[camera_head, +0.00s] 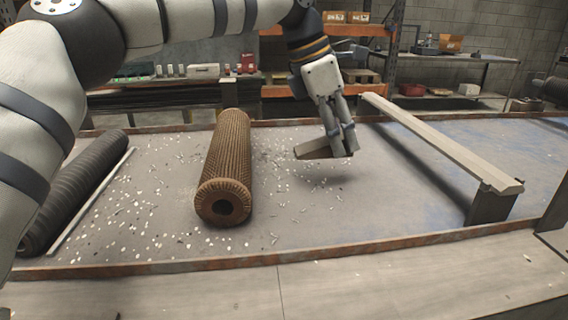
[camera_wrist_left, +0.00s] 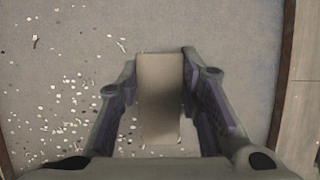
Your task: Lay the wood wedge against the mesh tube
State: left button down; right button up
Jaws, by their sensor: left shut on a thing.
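The mesh tube (camera_head: 228,160) is a brown, ribbed cylinder with a dark hole in its near end. It lies lengthwise on the grey tabletop, left of centre in the head view. The wood wedge (camera_head: 314,149) is a small grey-brown tapered block to the right of the tube, apart from it. My left gripper (camera_head: 338,142) points down and is shut on the wedge. The left wrist view shows the wedge (camera_wrist_left: 160,95) between the two fingers. Whether the wedge touches the tabletop is hard to tell. My right gripper is not in view.
A dark ribbed roll (camera_head: 80,185) lies at the left beside a thin pale strip. A long pale beam (camera_head: 440,140) on dark supports stands at the right. White chips litter the tabletop (camera_head: 310,225) around the tube. A rusty raised rim (camera_head: 290,259) edges the table.

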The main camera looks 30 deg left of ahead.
aim_at(297, 180)
pick_arm(q)
jog(key=s+a+f, duration=0.1)
jog(key=a, duration=0.1)
jog(key=s+a+f+p, duration=0.1)
jog(key=s+a+f, duration=0.2)
jog(key=s+a, duration=0.1)
jog(key=shift+a+f, duration=0.25)
jog(key=shift+a, duration=0.1)
jog(key=shift+s+a+f, duration=0.1)
jog(key=shift+f, duration=0.1)
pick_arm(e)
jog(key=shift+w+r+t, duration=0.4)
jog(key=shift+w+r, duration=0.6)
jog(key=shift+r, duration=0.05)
pick_arm(q)
jog(key=shift+f, duration=0.15)
jog(key=c, duration=1.1)
grip_release()
jog(key=p+v, duration=0.1)
jog(key=v, duration=1.1)
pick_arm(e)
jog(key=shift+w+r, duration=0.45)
